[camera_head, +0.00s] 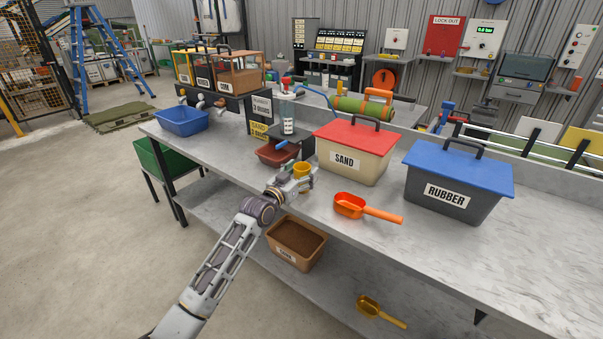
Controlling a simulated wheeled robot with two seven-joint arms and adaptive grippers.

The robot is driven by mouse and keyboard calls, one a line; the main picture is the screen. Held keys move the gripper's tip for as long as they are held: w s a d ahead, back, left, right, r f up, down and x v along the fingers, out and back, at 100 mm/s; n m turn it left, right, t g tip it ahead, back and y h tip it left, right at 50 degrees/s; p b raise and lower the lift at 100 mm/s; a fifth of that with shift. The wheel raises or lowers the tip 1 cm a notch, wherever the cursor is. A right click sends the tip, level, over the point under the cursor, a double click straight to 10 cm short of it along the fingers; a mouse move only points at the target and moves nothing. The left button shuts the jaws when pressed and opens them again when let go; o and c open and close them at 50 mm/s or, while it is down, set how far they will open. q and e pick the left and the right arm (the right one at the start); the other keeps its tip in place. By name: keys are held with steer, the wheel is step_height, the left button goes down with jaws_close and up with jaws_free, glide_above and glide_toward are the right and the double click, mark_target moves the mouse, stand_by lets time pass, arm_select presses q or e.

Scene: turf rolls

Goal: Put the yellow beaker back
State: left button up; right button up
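The small yellow beaker (302,169) is upright near the front edge of the grey bench, left of the sand box. My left gripper (301,182) reaches it from the front, with its fingers around the beaker's sides; it looks shut on it. The fingers hide the beaker's lower part, so I cannot tell whether it touches the bench. My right gripper is not in view.
A dark red tray (268,158) lies just behind the beaker. The sand box (382,160), orange scoop (352,207) and rubber box (440,210) stand to the right. A blue tub (182,124) is at the left. The bench (225,151) is clear between tub and tray.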

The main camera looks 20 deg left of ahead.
mark_target(297, 175)
arm_select(q)
steer(key=shift+r, duration=0.15)
steer(key=shift+s+a, duration=0.1)
steer(key=shift+s, duration=0.3)
steer(key=shift+v, duration=1.35)
steer(key=shift+p+v, duration=0.45)
steer(key=shift+v, duration=1.35)
steer(key=v, duration=0.5)
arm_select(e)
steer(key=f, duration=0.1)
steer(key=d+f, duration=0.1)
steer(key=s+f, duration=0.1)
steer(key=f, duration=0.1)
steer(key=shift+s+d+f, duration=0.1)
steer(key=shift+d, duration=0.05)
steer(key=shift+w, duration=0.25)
